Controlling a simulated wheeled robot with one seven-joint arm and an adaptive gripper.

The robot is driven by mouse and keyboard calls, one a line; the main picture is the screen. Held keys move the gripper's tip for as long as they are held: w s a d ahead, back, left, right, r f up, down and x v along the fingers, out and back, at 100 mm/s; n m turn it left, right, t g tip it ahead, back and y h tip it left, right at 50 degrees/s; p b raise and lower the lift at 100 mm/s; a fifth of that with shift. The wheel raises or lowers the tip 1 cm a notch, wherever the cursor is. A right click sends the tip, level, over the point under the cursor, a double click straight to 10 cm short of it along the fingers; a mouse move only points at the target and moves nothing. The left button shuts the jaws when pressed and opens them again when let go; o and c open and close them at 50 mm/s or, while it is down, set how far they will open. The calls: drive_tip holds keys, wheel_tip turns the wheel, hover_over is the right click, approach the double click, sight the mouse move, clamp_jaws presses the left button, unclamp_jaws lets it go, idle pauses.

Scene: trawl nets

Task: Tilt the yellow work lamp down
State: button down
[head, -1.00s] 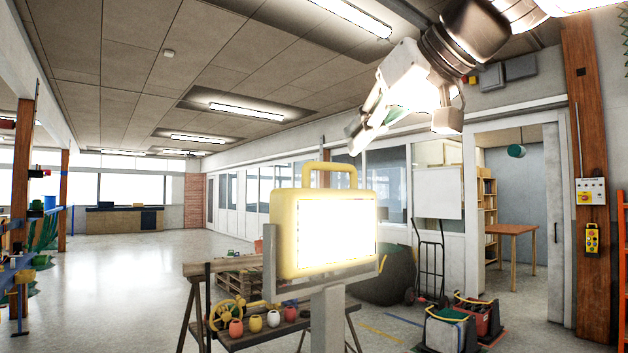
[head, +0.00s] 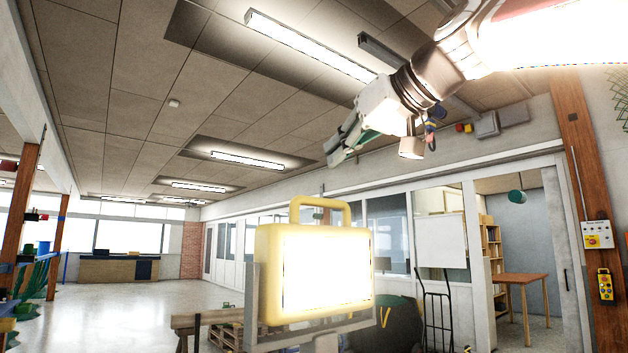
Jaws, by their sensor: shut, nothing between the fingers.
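The yellow work lamp (head: 263,262) stands at the lower middle of the head view, lit, with its bright panel facing me. A yellow carry handle arches over its top, and a grey bracket (head: 251,300) holds it at the sides and below. The lamp looks about upright. My gripper (head: 338,153) is above and a little right of the handle in the picture, pointing down to the left. Its fingers are together and hold nothing. It looks apart from the lamp; the exact depth gap is hard to judge.
Behind the lamp are a wooden bench (head: 196,318), a dark rounded bag (head: 398,322) and a hand truck (head: 437,308). A wooden post (head: 577,170) with control boxes stands at the right. Open floor (head: 120,310) lies to the left.

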drive_tip(key=p+x, duration=0.1)
drive_tip(key=x, duration=0.6)
drive_tip(key=shift+w+a+f, duration=0.1)
drive_tip(key=shift+w+a, duration=0.1)
drive_tip(key=shift+w, duration=0.05)
drive_tip(key=shift+f, duration=0.2)
drive_tip(key=shift+s+d+f, duration=0.4)
drive_tip(key=shift+s+f, duration=0.1)
drive_tip(key=shift+s, duration=0.1)
drive_tip(key=shift+s+d+f, duration=0.4)
drive_tip(key=shift+s+f, duration=0.1)
drive_tip(key=shift+s, duration=0.05)
drive_tip(key=shift+f+b, duration=0.1)
drive_tip(key=shift+b, duration=0.75)
